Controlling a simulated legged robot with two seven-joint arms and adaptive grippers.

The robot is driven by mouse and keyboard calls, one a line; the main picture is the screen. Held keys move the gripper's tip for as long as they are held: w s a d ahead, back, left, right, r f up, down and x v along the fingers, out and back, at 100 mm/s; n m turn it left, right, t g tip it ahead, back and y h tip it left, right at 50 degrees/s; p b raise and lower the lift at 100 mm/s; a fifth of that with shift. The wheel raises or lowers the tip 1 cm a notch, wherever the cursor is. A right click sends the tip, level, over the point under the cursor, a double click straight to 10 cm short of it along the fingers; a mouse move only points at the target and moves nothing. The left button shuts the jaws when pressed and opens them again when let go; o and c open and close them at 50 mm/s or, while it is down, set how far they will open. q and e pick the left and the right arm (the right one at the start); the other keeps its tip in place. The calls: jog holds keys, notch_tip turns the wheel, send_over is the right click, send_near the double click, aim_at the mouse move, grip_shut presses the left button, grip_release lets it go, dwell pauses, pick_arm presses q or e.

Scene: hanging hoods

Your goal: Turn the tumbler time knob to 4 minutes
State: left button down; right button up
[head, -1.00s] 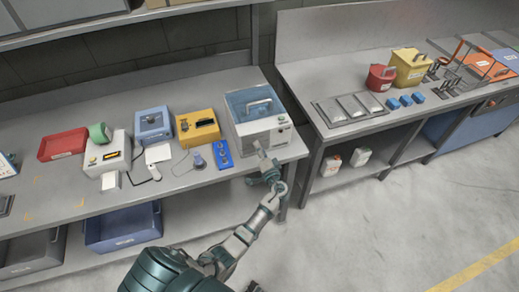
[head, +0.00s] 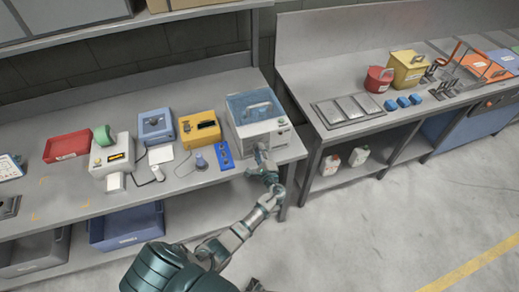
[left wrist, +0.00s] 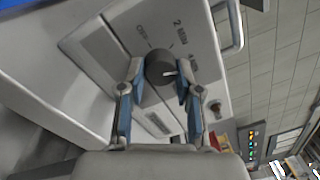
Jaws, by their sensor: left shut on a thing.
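The tumbler (head: 262,130) is a white box with a clear blue lid at the right end of the left bench. Its dark round time knob (left wrist: 158,66) shows in the left wrist view, on a panel marked OFF, 2 MIN and 4 MIN. A short white mark on the knob points right, roughly towards the 4 MIN label (left wrist: 194,62). My left gripper (left wrist: 159,72) is shut on the knob, one finger on each side. In the head view the left gripper (head: 263,157) is at the tumbler's front and hides the knob. My right gripper is not seen.
A blue panel with round knobs (head: 224,155) lies left of the tumbler. A yellow device (head: 199,129) and a blue device (head: 155,125) stand farther left. A second bench (head: 321,132) is to the right, with a gap between. The floor in front is clear.

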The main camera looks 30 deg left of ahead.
pick_arm(q)
jog(key=shift+m+p, duration=0.5)
jog(key=shift+m, duration=0.7)
jog(key=shift+f, duration=0.1)
jog(key=c, duration=1.1)
grip_release()
jog(key=o, duration=0.3)
jog(key=shift+w, duration=0.15)
jog(key=shift+a, duration=0.1)
jog(key=v, duration=1.2)
